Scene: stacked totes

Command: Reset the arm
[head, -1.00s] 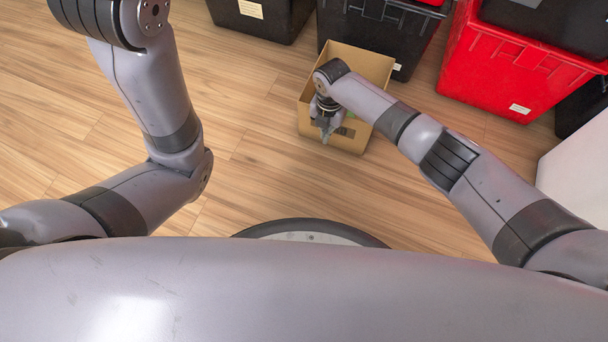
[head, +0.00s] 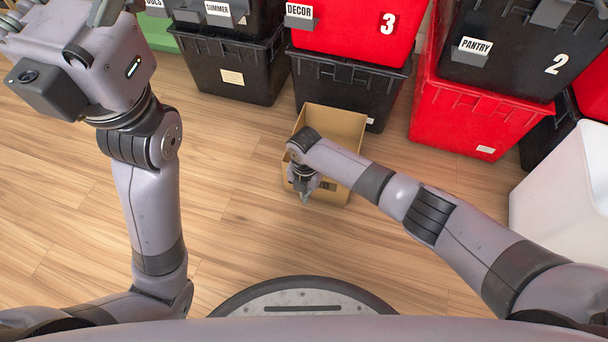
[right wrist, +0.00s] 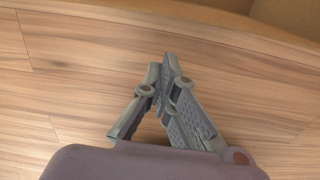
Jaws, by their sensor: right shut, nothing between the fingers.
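My right gripper (head: 305,198) points down in front of the open cardboard box (head: 345,122), near its left front side. In the right wrist view the fingertips of this gripper (right wrist: 168,62) meet, with nothing between them. Bare wood floor shows below them, and an edge of the cardboard box (right wrist: 285,28) runs along the top. My left arm stands raised at the left of the head view. Its wrist is at the top left, and its fingers are cut off or hidden there, so their state does not show.
Stacked totes line the back: black ones (head: 235,65), a red one marked 3 (head: 350,28), a black one marked 2 (head: 520,45) and a red one (head: 465,120) below it. A white surface (head: 560,185) is at the right. The wood floor (head: 225,180) between my arms is clear.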

